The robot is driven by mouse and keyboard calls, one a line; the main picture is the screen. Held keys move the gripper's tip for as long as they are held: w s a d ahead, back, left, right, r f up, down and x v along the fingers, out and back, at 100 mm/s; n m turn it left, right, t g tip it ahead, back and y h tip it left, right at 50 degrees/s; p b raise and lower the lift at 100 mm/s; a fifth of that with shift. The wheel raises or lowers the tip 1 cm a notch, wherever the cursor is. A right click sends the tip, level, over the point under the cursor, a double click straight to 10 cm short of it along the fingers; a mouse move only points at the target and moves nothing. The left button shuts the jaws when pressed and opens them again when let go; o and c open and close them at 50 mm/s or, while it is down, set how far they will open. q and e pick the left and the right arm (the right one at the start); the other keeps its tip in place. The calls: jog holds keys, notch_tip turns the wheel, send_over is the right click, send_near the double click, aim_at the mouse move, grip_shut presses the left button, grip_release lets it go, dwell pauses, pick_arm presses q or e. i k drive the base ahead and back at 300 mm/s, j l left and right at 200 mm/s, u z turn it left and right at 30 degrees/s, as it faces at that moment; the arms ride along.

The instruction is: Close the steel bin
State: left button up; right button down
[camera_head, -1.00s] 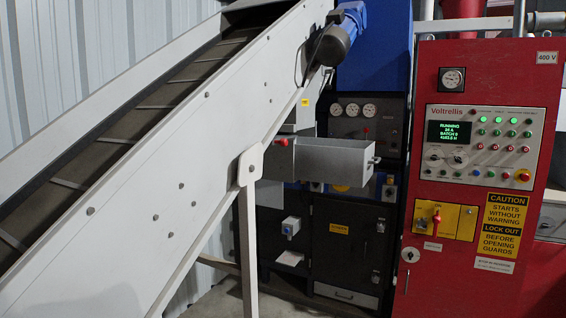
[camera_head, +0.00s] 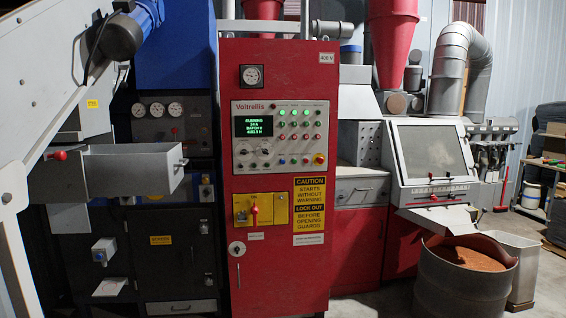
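A grey steel bin (camera_head: 128,172), box-shaped with an open top, juts out from the dark machine at the left in the head view. A small handle (camera_head: 183,162) is on its right-hand face. Its inside is mostly hidden by its front wall. A red knob (camera_head: 57,155) is at its left end. Neither of my grippers is in view.
A white conveyor frame (camera_head: 35,135) crosses the left. A red control cabinet (camera_head: 278,180) stands right of the bin. A drum (camera_head: 465,285) of copper-coloured granules and a grey container (camera_head: 518,260) stand at right. Some floor shows between cabinet and drum.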

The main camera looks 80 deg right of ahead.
aim_at(146, 169)
jog(key=l+z, duration=0.1)
jog(key=z, duration=0.8)
jog(key=l+z, duration=0.15)
jog(key=z, duration=0.75)
jog(key=i+l+u, duration=0.1)
jog(key=i, duration=0.3)
